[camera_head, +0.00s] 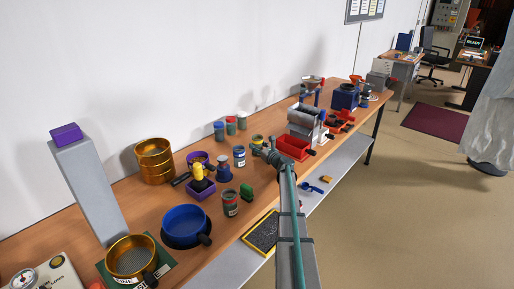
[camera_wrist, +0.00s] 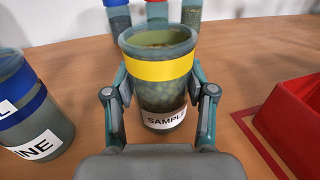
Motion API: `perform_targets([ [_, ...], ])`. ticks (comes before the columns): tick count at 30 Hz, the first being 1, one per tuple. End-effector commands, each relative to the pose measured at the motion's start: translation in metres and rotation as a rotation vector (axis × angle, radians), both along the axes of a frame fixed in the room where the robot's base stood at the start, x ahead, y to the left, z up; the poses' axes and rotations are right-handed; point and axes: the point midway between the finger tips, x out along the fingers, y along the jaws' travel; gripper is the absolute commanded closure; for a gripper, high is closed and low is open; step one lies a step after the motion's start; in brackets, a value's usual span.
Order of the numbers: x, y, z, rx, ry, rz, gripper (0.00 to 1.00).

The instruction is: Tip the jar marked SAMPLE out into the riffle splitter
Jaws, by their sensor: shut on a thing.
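The SAMPLE jar (camera_wrist: 162,85) stands upright in the middle of the wrist view, with a yellow band, a white label and grainy contents; its top is open. My gripper (camera_wrist: 160,98) is shut on it, one finger on each side. In the head view, my gripper (camera_head: 264,151) is at the bench's middle, and the jar's yellow band (camera_head: 257,139) shows just behind it. I cannot tell whether the jar touches the bench. The riffle splitter (camera_head: 305,118) is a grey metal box to the right of my gripper, with a red tray (camera_head: 294,147) in front.
A blue-banded jar (camera_wrist: 32,110) stands close at left in the wrist view. Several lidded jars (camera_head: 230,126) stand behind, near the wall. The red tray (camera_wrist: 297,115) is close at right. A blue pan (camera_head: 186,225) and brass sieves (camera_head: 154,160) stand farther left on the bench.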

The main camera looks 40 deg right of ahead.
Motion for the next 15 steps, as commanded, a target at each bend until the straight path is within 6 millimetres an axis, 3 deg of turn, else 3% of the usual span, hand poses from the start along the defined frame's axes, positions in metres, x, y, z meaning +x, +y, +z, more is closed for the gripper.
perform_targets([
  [15, 0.000, 0.000, 0.010, 0.000, -0.001, 0.000, 1.00],
])
